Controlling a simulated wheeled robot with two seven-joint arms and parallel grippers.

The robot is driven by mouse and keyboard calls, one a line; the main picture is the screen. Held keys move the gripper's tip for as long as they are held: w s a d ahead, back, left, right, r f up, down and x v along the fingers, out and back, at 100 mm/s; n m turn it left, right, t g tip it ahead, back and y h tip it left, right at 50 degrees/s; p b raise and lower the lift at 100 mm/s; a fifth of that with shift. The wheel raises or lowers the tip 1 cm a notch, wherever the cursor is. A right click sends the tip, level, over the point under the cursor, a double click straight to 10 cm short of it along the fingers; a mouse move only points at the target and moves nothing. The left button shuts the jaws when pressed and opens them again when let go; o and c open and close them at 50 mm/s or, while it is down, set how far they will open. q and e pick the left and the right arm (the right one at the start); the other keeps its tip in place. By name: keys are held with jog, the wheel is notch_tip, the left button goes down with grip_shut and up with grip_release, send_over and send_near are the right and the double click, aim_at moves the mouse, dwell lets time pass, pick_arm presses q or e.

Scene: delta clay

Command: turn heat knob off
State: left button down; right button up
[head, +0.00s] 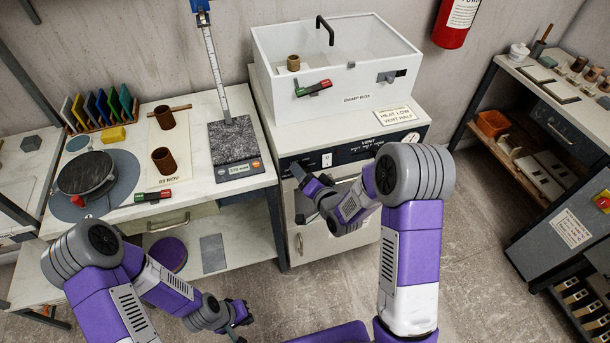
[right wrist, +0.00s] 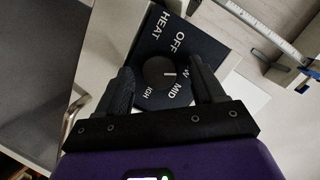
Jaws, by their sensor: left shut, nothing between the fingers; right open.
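The heat knob (right wrist: 158,72) is a round dark dial on a black panel (right wrist: 190,45) lettered HEAT, OFF, MID and partly hidden words in the right wrist view. Its white mark points right, toward the partly covered word ending in W, not at OFF. My right gripper (right wrist: 163,88) is open, with one finger on each side of the knob; contact cannot be told. In the head view my right gripper (head: 308,190) is at the front of the white kiln cabinet (head: 345,232), and the knob is not discernible there. My left gripper (head: 240,316) is shut and empty, low over the floor, away from the cabinet.
The floor (head: 450,230) right of the cabinet is clear.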

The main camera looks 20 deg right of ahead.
jog(key=shift+c, duration=0.3)
jog(key=c, duration=1)
jog(key=shift+a+n+h+b, duration=0.15)
jog(key=shift+n+h+b, duration=0.95)
jog(key=shift+n, duration=1.05)
jog(key=shift+a+n+h+b, duration=0.15)
jog(key=shift+n+h+b, duration=0.9)
jog(key=shift+n, duration=1.1)
jog(key=shift+h, duration=0.35)
